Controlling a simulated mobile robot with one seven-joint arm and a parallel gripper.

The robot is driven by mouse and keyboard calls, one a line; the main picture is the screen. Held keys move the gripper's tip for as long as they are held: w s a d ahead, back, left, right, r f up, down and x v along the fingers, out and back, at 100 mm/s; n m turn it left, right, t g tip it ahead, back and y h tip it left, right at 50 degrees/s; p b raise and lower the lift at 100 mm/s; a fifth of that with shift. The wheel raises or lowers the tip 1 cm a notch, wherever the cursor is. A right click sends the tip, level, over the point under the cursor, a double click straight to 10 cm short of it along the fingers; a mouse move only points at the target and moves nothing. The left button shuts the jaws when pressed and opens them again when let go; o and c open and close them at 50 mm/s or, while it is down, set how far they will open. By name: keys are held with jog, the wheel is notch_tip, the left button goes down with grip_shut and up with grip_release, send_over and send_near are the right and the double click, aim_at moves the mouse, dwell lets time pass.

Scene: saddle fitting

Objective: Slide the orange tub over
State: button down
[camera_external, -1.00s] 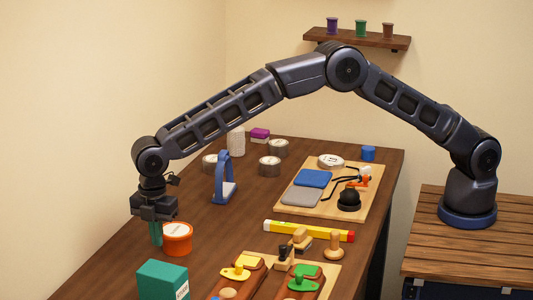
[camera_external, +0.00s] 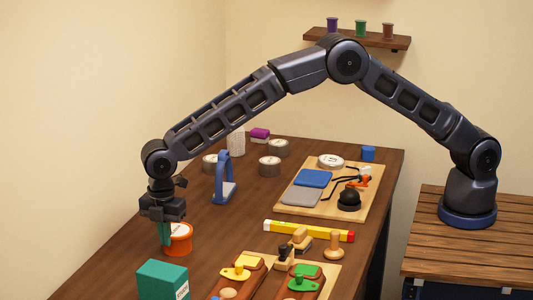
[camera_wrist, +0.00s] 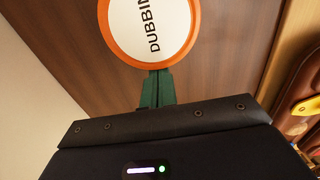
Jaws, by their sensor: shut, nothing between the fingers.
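The orange tub (camera_external: 181,240) stands upright on the table, near its left end. In the wrist view its white lid (camera_wrist: 150,28) reads "DUBBIN", partly cut off by the top edge. My gripper (camera_external: 164,240) points down at the tub's left side, its green fingers closed together and overlapping part of the tub in the external view. In the wrist view the shut fingers (camera_wrist: 156,88) reach the tub's rim; whether they touch its wall I cannot tell. Nothing is between the fingers.
A green box (camera_external: 162,281) stands in front of the tub. A blue stand (camera_external: 225,185) is behind it to the right. Bare wood lies between tub and level.

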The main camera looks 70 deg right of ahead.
jog(key=d, duration=2)
